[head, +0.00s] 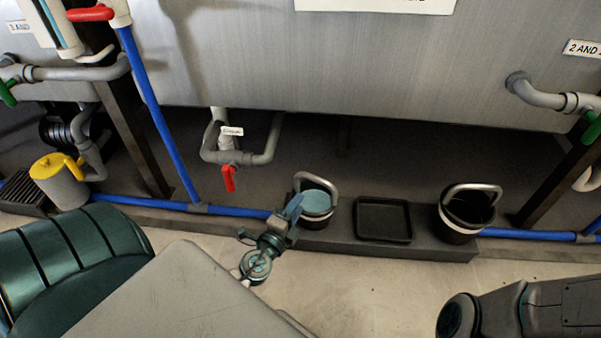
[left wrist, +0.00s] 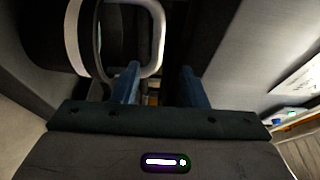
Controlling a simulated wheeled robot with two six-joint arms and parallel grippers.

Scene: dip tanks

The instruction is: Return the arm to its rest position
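My left gripper (head: 294,207) reaches down beside a bucket (head: 317,218) with teal contents and a raised grey handle (head: 325,181). In the left wrist view the two blue fingers of my left gripper (left wrist: 159,76) stand apart with a gap between them. The pale handle loop (left wrist: 157,40) shows just past the fingertips, one side of it in line with the gap. I cannot tell whether the fingers touch it. My right gripper is out of view; part of my right arm shows at the lower right of the head view.
A black tray (head: 383,220) and a second, dark bucket (head: 464,217) stand on the low ledge to the right. A metal tank (head: 350,70) overhangs the ledge, with a red-handled drain valve (head: 229,178) below. A blue pipe (head: 235,211) runs along the ledge. A yellow-lidded can (head: 62,180) stands left.

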